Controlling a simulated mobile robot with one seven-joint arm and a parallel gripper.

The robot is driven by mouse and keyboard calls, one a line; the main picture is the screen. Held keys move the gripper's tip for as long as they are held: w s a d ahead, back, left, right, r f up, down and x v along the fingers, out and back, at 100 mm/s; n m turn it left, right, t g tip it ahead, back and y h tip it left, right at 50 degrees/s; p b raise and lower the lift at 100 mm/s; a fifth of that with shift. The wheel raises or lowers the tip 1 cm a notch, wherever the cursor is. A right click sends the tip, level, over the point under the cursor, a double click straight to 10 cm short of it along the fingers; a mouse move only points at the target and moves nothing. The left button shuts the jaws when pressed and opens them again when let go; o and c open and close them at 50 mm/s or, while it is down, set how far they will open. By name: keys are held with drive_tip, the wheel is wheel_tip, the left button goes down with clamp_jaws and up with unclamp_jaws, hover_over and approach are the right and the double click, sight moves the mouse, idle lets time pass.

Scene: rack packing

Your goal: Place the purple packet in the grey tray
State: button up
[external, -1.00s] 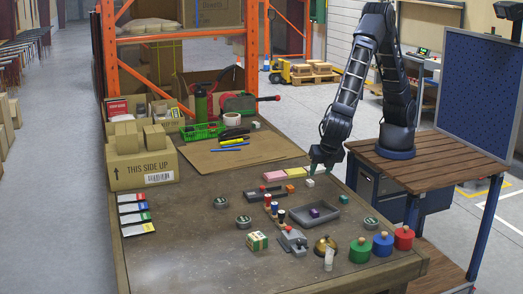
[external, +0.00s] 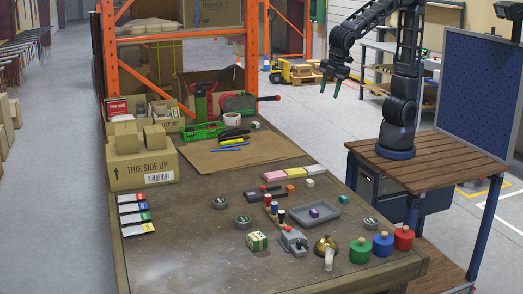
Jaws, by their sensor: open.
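The grey tray (external: 327,222) lies on the right part of the worktable. A small purple block (external: 314,213), which looks like the purple packet, rests inside the tray towards its left side. My gripper (external: 347,93) is open and empty, raised high behind the table's right edge, well away from the tray. Its green-tipped fingers are spread apart with nothing between them.
Around the tray are a white cube (external: 310,183), a teal cube (external: 344,199), a round tin (external: 371,223), a brass bell (external: 325,245) and a stapler-like grey item (external: 293,241). Red, blue and green weights (external: 360,250) line the right front.

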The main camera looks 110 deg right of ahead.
drive_tip(key=s+d+r+m+t+y, duration=0.1)
drive_tip(key=s+d+m, duration=0.2)
drive_tip(key=s, duration=0.6)
drive_tip(key=s+d+r+m+t+y, duration=0.1)
drive_tip(key=s+d+m, duration=0.3)
drive_tip(key=s, duration=0.6)
drive_tip(key=shift+d+t, duration=0.6)
drive_tip(key=shift+d, duration=0.5)
